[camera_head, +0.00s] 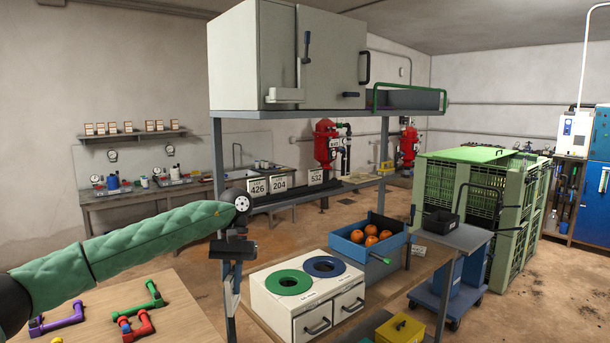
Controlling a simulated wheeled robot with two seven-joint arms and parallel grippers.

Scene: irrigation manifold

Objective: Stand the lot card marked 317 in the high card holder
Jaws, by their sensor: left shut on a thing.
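My left gripper (232,252) hangs down from the end of the green-sleeved arm, in front of the left shelf post. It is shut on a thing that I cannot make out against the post. White lot cards marked 426 (257,188), 204 (279,183) and 532 (315,177) stand in a row on the middle shelf, just right of my left wrist. No card marked 317 can be read. A small pale ledge (285,95) on the front of the high grey cabinet may be the high card holder; I cannot be sure. My right gripper is not in view.
A high grey cabinet (240,60) with handles tops the rack. Below are a white unit (300,290) with green and blue rings and a blue crate (350,245) of oranges. Coloured pipe pieces lie on a wooden table (185,310) at lower left. Green crates (470,190) stand right.

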